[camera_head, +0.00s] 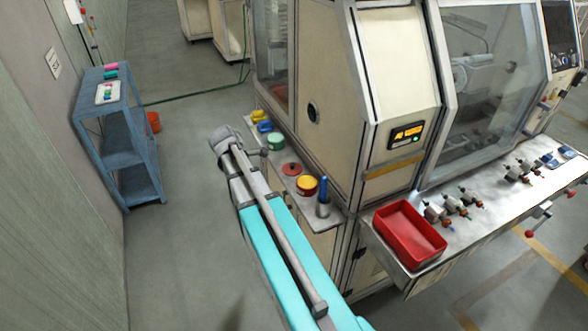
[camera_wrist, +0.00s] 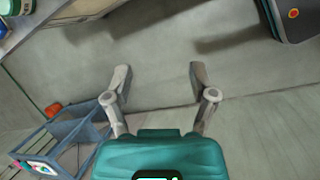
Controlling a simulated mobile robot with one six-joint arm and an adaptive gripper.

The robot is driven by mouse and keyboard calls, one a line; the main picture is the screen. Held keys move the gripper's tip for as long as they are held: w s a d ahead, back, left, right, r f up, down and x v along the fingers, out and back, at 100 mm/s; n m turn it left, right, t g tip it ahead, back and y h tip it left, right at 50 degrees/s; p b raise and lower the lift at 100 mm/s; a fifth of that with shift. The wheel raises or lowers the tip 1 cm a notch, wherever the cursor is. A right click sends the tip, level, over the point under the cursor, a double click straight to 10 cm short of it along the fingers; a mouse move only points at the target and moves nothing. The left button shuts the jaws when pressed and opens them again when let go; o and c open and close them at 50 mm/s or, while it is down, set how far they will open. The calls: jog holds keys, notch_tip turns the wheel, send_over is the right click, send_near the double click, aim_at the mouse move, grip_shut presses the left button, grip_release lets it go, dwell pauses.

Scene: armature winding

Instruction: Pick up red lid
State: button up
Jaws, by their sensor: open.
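The red lid (camera_head: 292,169) lies flat on a narrow grey side ledge of the machine in the head view. It sits between a green tin (camera_head: 276,141) and an open red tin with yellow inside (camera_head: 307,186). My gripper (camera_wrist: 160,78) is open and empty in the wrist view, with bare floor between and beyond its fingers. In the head view my arm reaches up beside the ledge, left of the lid, and the fingers cannot be made out. The lid does not show in the wrist view.
Yellow (camera_head: 259,116) and blue (camera_head: 265,127) items stand farther along the ledge, and a cup with blue sticks (camera_head: 323,198) at its near end. A red bin (camera_head: 409,236) is on the right-hand bench. A blue shelf (camera_head: 118,137) stands left, with open floor between.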

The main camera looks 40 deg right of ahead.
jog(key=w+d+n+h, duration=0.1)
jog(key=w+d+n, duration=0.1)
jog(key=d, duration=0.5)
jog(key=w+d+r+n+h, duration=0.1)
jog(key=w+d+n, duration=0.1)
jog(key=d+n, duration=0.2)
jog(key=d, duration=0.3)
jog(key=shift+g, duration=0.3)
jog(key=b, duration=0.6)
send_near(292, 164)
jog(key=x, duration=0.3)
jog(key=shift+a+f, duration=0.2)
jog(key=shift+f, duration=0.05)
jog(key=shift+b+x, duration=0.8)
jog(key=shift+x, duration=0.1)
jog(key=shift+d, duration=0.15)
jog(key=shift+b+x, duration=2.1)
jog(key=shift+x, duration=0.4)
jog(key=shift+s+d+r, duration=0.1)
